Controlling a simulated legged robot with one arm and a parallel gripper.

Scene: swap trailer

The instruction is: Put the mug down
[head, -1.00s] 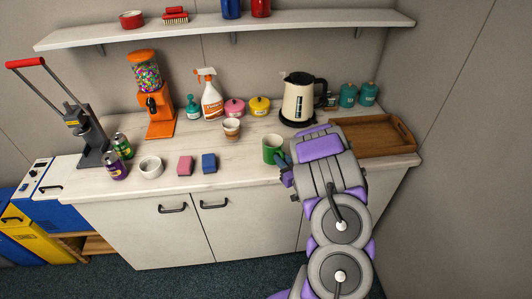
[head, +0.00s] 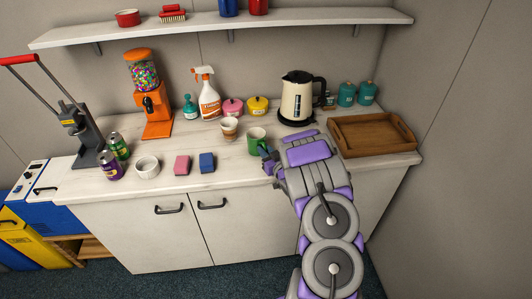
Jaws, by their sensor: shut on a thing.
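The green mug (head: 257,138) is upright above or on the white counter, right of the blue sponge and just right of and in front of a small brown-and-white cup. My gripper (head: 266,151) is shut on the mug from its right side. My arm hides part of the gripper and the counter behind it. I cannot tell whether the mug's base touches the counter.
A brown-and-white cup (head: 229,128) stands close to the mug's left. A blue sponge (head: 207,162), a pink sponge (head: 182,165) and a white bowl (head: 147,167) lie further left. A kettle (head: 298,98) and a wooden tray (head: 338,135) stand to the right.

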